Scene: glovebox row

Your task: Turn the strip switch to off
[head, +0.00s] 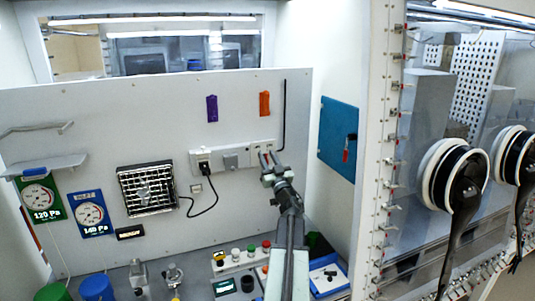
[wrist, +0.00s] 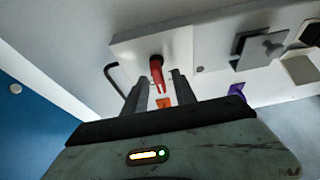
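The white power strip (head: 235,157) is fixed to the grey back panel, with a black plug (head: 203,160) in its left part. In the wrist view the strip's red switch lever (wrist: 157,72) stands out from its end, pointing toward my gripper (wrist: 159,82). My gripper is open, with one finger on either side of the lever's tip; I cannot tell whether either touches it. In the head view my gripper (head: 268,158) is at the strip's right end and covers most of the switch.
A grey knob (head: 231,159) sits mid-strip. Orange (head: 264,104) and purple (head: 212,109) tags are above. A black cable (head: 207,208) hangs below. A blue panel (head: 338,138) is to the right.

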